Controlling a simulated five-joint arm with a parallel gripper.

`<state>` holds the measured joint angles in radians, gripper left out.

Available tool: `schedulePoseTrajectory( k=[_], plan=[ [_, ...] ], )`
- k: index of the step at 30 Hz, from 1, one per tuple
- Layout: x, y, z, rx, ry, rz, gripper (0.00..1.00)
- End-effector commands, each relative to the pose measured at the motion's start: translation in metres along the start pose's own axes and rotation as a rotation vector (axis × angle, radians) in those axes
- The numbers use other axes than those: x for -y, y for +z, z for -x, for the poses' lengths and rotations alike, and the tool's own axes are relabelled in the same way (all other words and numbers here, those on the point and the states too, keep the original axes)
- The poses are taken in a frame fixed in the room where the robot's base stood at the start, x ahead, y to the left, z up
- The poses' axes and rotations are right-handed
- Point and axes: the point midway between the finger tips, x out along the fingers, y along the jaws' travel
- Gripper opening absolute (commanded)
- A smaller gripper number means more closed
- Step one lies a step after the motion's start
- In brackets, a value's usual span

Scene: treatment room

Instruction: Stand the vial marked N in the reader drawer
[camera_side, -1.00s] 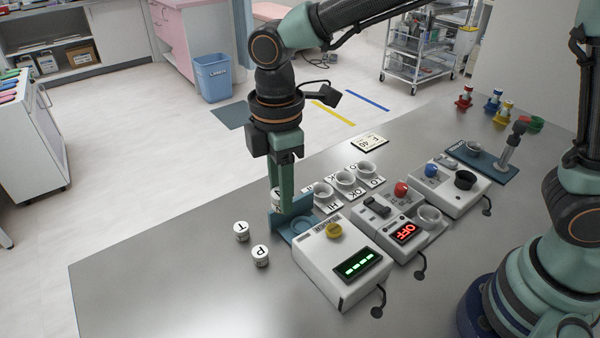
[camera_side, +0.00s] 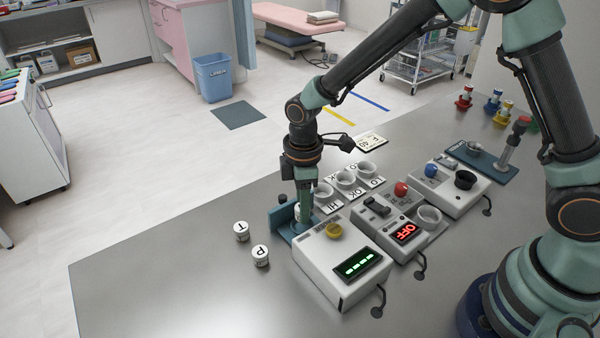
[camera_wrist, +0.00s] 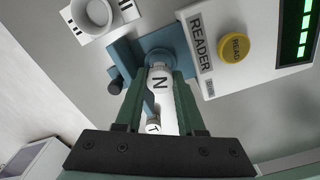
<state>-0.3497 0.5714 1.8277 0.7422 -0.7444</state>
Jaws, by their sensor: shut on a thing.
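The vial marked N (camera_wrist: 159,82) is white and sits between the fingers of my gripper (camera_wrist: 158,92) in the wrist view, its letter facing the camera. In the side view my gripper (camera_side: 304,217) is low over the blue reader drawer (camera_side: 283,226), and only a sliver of the vial shows beside the fingers. The drawer (camera_wrist: 176,36) is pulled out from the white reader (camera_side: 341,267). The far end of the vial overlaps the drawer's round well in the wrist view. I cannot tell whether its base touches the well.
Vials T (camera_side: 241,231) and P (camera_side: 260,255) stand on the table left of the reader. White cups with labels (camera_side: 345,181) stand behind the reader. A device reading OFF (camera_side: 404,233) stands to its right. The front left of the table is clear.

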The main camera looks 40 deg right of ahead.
Motion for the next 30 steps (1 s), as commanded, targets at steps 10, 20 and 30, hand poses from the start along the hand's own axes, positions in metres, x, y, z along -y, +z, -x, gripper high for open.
schedulePoseTrajectory(
  k=[10, 20, 30],
  plan=[
    [0.000, 0.000, -0.016, 0.000, 0.000, 0.001, 0.00],
    [0.000, 0.000, -0.017, 0.000, 0.000, 0.001, 0.00],
    [0.000, 0.000, -0.016, 0.000, 0.000, 0.001, 0.00]
  ],
)
